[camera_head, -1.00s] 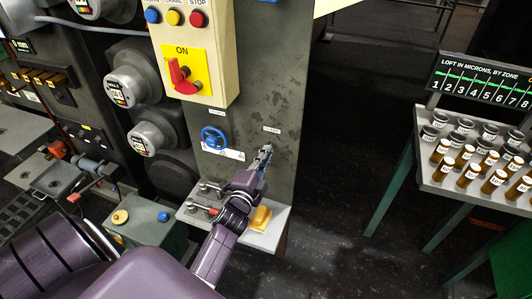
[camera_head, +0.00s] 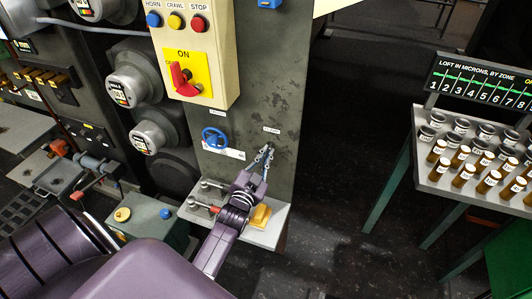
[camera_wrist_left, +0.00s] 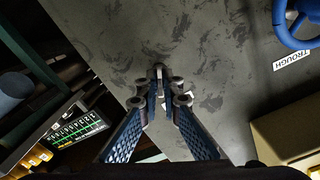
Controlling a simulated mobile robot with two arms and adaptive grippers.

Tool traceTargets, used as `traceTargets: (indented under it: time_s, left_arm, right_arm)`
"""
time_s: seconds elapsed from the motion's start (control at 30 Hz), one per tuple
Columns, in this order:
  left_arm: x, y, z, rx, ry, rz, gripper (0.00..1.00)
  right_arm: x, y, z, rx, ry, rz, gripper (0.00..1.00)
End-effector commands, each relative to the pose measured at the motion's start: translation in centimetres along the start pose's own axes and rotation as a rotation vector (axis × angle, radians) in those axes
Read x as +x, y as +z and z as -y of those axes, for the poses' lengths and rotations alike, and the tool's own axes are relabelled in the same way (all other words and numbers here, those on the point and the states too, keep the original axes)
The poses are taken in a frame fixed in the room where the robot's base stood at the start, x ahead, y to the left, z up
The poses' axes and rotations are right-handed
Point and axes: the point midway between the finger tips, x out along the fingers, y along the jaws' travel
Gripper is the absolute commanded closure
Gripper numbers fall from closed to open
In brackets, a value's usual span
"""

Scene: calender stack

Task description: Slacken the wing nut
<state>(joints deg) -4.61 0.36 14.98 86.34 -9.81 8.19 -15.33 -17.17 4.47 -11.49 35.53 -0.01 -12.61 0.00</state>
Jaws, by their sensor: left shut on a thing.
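The wing nut (camera_wrist_left: 159,75) is a small grey metal piece on the mottled grey panel (camera_head: 275,100), below a small white label. My left gripper (camera_head: 265,157) reaches up to it from below. In the left wrist view its two blue-padded fingers (camera_wrist_left: 160,101) close in on the nut from both sides, and the fingertips are shut on it. The fingertips hide part of the nut, so its wings and thread do not show clearly. My right gripper is in neither view.
A blue handwheel (camera_head: 214,138) sits on the panel left of my gripper. Below is a shelf (camera_head: 262,236) with a yellow block (camera_head: 260,215) and red-tipped levers. A control box (camera_head: 195,50) with a red switch hangs above. A rack of bottles (camera_head: 470,165) stands right, past an open aisle.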

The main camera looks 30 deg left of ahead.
Motion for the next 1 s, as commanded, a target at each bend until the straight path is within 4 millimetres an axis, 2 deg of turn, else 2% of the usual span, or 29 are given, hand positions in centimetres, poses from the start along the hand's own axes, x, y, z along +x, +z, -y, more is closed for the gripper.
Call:
traceTargets:
  time_s: [0.3,0.77,0.8,0.9,1.0]
  left_arm:
    - [0.0,0.06,-0.03,-0.086,0.001,0.002,1.0]
    - [-0.01,0.08,-0.05,-0.094,0.001,0.002,1.0]
    - [-0.01,0.08,-0.05,-0.094,0.001,0.002,0.9]
    - [-0.01,0.07,-0.04,-0.094,0.001,0.001,0.79]
    - [-0.01,0.05,-0.04,-0.094,0.001,0.001,0.77]
  right_arm:
    - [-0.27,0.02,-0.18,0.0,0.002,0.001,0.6]
    - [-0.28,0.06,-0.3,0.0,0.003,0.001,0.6]
    - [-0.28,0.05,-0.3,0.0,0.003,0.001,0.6]
    - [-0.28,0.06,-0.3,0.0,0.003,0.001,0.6]
    - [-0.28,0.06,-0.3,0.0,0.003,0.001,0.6]
